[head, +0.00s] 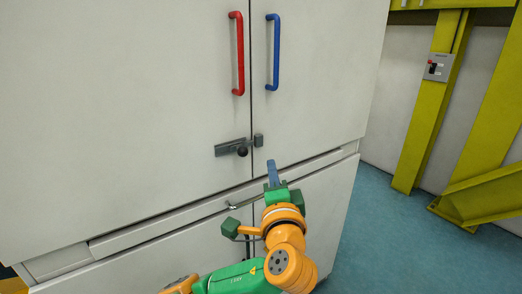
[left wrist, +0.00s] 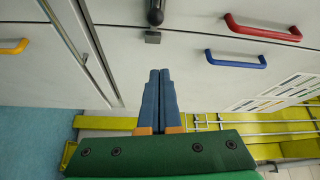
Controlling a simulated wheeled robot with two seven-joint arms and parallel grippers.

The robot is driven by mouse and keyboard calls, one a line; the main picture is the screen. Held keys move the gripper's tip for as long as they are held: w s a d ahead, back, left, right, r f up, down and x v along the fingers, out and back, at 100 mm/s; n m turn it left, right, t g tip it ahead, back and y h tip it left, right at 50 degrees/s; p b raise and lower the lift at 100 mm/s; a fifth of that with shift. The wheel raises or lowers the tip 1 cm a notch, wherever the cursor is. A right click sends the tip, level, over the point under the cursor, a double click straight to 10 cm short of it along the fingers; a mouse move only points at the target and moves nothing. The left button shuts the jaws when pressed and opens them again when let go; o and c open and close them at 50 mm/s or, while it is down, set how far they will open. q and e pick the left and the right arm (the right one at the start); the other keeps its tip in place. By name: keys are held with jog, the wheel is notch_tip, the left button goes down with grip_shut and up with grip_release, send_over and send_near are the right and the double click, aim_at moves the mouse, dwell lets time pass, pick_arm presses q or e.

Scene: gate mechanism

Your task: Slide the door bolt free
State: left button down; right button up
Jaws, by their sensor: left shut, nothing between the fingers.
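The door bolt (head: 233,148) is a grey metal slide with a dark round knob, mounted low on the left door. Its small catch (head: 258,140) sits on the right door, and a gap shows between the two in the head view. The knob (left wrist: 155,14) and the catch (left wrist: 152,37) show at the top of the left wrist view. My left gripper (head: 272,168) is shut and empty, below and to the right of the knob, apart from it. It also shows in the left wrist view (left wrist: 160,76), its blue fingers together. My right gripper is out of view.
A red handle (head: 238,53) is on the left door (head: 120,90) and a blue handle (head: 273,52) on the right door. A ledge (head: 180,214) runs below the doors. Yellow beams (head: 425,110) and open blue floor (head: 385,240) lie to the right.

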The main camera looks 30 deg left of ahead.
aim_at(239, 150)
pick_arm(q)
jog(key=w+a+p, duration=0.4)
jog(key=a+p, duration=0.1)
jog(key=a, duration=0.3)
jog(key=shift+w+a, duration=0.15)
jog(key=shift+w, duration=0.25)
jog(key=shift+w+f, duration=0.1)
jog(key=shift+f, duration=0.05)
